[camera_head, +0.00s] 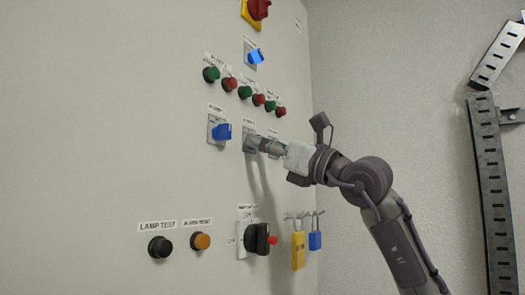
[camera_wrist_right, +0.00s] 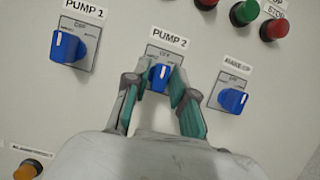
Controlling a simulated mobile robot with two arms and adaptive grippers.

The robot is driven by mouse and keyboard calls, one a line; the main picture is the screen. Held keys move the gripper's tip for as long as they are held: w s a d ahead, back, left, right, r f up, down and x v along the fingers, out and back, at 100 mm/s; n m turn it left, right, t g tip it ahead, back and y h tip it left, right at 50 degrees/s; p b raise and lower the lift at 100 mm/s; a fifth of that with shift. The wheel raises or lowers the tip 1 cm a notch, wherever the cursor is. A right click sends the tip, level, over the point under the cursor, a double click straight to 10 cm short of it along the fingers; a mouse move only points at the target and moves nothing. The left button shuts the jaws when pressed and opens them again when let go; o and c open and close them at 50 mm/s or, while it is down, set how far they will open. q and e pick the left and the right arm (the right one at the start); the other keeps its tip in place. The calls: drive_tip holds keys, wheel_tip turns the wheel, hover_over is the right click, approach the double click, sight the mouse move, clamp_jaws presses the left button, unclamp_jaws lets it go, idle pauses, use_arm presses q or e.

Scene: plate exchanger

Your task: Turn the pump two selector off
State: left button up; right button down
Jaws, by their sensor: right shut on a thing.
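The pump two selector is a small blue knob (camera_wrist_right: 158,78) under the "PUMP 2" label (camera_wrist_right: 169,38) in the right wrist view. My right gripper (camera_wrist_right: 156,84) has a finger on each side of this knob and is shut on it. The white mark on the knob points roughly up, towards the top of its plate. In the head view my right gripper (camera_head: 262,145) reaches the panel from the right and hides the knob; part of the selector's plate (camera_head: 248,134) shows. My left gripper is in neither view.
Green (camera_head: 211,74) and red (camera_head: 229,84) buttons are above. Below are a black button (camera_head: 160,247), an orange button (camera_head: 200,241), a black rotary handle (camera_head: 257,238) and hanging padlocks (camera_head: 298,250).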

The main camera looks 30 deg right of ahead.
drive_tip(key=shift+m, duration=0.4)
drive_tip(key=c, duration=1.1)
unclamp_jaws()
drive_tip(key=shift+h, duration=0.4)
drive_tip(key=shift+c, duration=0.2)
drive_tip(key=v, duration=1.2)
drive_tip(key=shift+f, duration=0.2)
drive_tip(key=shift+w, duration=0.1)
